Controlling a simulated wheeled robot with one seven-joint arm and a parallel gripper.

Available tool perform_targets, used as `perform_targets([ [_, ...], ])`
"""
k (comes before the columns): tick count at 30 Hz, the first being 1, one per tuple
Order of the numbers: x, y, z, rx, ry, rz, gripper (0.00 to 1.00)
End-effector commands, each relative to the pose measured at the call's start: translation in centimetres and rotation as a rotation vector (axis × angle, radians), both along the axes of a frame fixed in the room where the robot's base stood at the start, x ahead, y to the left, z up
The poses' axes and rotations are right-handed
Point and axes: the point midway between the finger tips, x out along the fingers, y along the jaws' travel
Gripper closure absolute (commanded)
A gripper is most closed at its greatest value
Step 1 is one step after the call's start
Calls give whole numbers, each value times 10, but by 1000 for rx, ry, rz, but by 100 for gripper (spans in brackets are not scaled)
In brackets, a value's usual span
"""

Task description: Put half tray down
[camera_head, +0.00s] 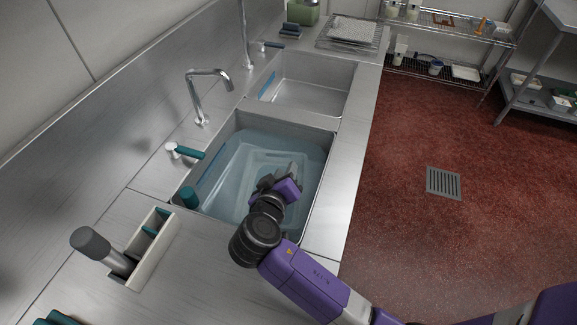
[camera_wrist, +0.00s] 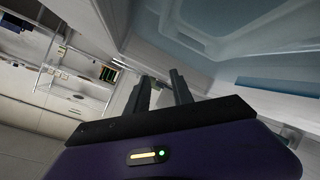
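A clear, pale half tray (camera_head: 240,183) lies in the near sink basin (camera_head: 326,160), in or under bluish water; I cannot tell how deep. My gripper (camera_head: 292,169) is over the right part of the tray, and my wrist hides some of it. In the wrist view, my gripper's two dark fingers (camera_wrist: 162,88) stand apart, with a gap and nothing clearly held between them. The pale blue shape of the tray (camera_wrist: 235,25) fills the upper right there. Whether the fingers touch it is not clear.
The far basin (camera_head: 310,95) looks empty. A faucet (camera_head: 205,95) and a teal-handled lever (camera_head: 186,152) stand along the back. A teal cup-like item (camera_head: 189,197) is at the near basin's left corner. A holder (camera_head: 150,245) and a grey-headed tool (camera_head: 100,250) sit on the near counter.

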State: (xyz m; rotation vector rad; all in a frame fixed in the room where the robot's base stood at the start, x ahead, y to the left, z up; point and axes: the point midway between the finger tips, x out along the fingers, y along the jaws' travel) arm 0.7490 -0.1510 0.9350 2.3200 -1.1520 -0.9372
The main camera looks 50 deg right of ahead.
Motion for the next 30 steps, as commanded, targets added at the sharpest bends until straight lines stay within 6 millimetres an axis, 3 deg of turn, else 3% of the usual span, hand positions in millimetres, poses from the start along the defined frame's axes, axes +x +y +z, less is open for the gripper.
perform_targets([
  [6, -19, 35, 16, 2, 0, 3, 72],
  [12, -29, 53, 25, 1, -1, 0, 72],
  [30, -31, 57, 28, 1, 1, -1, 72],
])
